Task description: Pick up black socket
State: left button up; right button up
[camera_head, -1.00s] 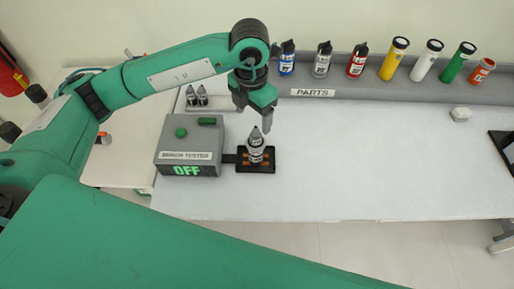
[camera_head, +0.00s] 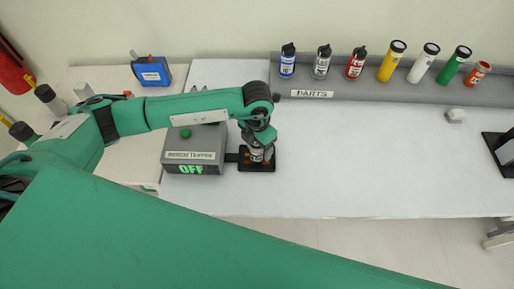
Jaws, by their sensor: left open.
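A small dark-and-grey labelled piece (camera_head: 256,157), which may be the black socket, stands upright on a black pad (camera_head: 262,168) beside the grey bench tester. My left gripper (camera_head: 259,149) is open and points down over this piece, with its fingers at the piece's upper part. The gripper hides most of the piece, so I cannot tell whether the fingers touch it. My right gripper is not in view.
The grey bench tester (camera_head: 193,160) reads OFF, left of the pad. A parts rack (camera_head: 420,91) with several coloured cylinders runs along the back. A blue box (camera_head: 151,72) is at the back left.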

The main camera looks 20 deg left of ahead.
pick_arm(q)
jog(key=shift+f, duration=0.35)
jog(key=c, duration=1.2)
jog(key=shift+c, duration=0.2)
jog(key=shift+r, duration=0.2)
